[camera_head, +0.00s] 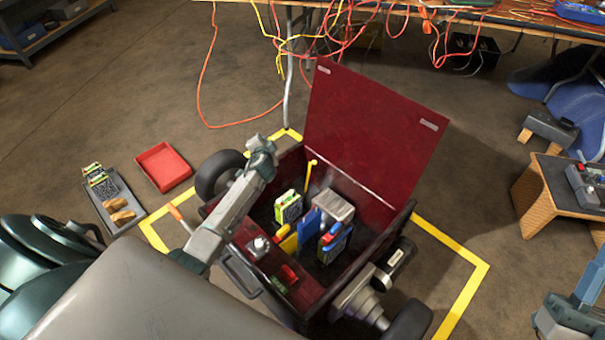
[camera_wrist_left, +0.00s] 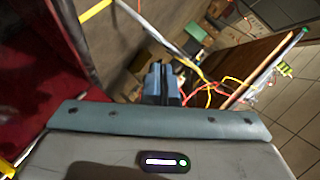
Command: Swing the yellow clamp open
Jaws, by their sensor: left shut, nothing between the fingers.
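An upright yellow bar with a bent top (camera_head: 311,172), which looks like the clamp, stands inside the dark red box near its back-left wall. A second yellow piece (camera_head: 289,243) sits lower, beside a blue block; I cannot tell whether it belongs to the clamp. My left gripper (camera_head: 262,143) is above the box's back-left side, left of the upright bar and apart from it. Its fingers show shut and empty in the left wrist view (camera_wrist_left: 162,83). A yellow bit (camera_wrist_left: 8,168) shows at that view's lower left edge.
The red lid (camera_head: 365,140) stands open behind the box. A green-white battery (camera_head: 288,207) and blue block (camera_head: 308,222) are inside. A red tray (camera_head: 163,167) and a grey tray (camera_head: 112,205) lie left. Cables (camera_head: 330,40) hang from the rear table.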

